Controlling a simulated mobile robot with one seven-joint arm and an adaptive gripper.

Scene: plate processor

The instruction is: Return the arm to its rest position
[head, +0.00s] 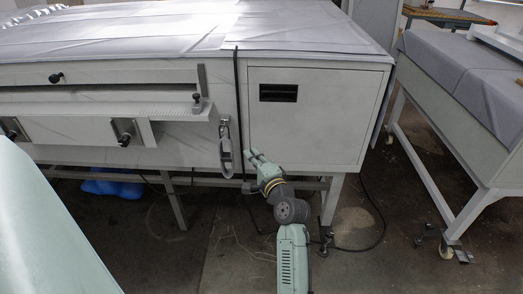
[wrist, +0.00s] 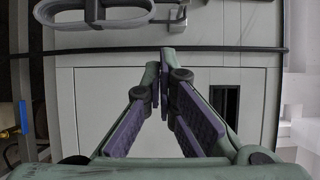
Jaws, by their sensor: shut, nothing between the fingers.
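My gripper (head: 251,156) is in front of the lower left part of the white cabinet door (head: 318,125) of the plate processor (head: 100,75). In the wrist view my gripper (wrist: 163,75) has its fingers drawn together at the tips, with nothing between them. The door panel (wrist: 88,90) lies behind the fingers there. The dark recessed handle (wrist: 224,103) is to the right of the fingers. My arm reaches up from the bottom of the head view. I cannot tell whether the fingertips touch the cabinet.
A metal loop handle (head: 225,147) hangs left of my gripper. A dark cable (head: 238,100) runs down the cabinet front. A second covered table (head: 465,85) on castors stands at the right. Open floor (head: 400,245) lies between the tables. A blue bag (head: 112,187) lies underneath.

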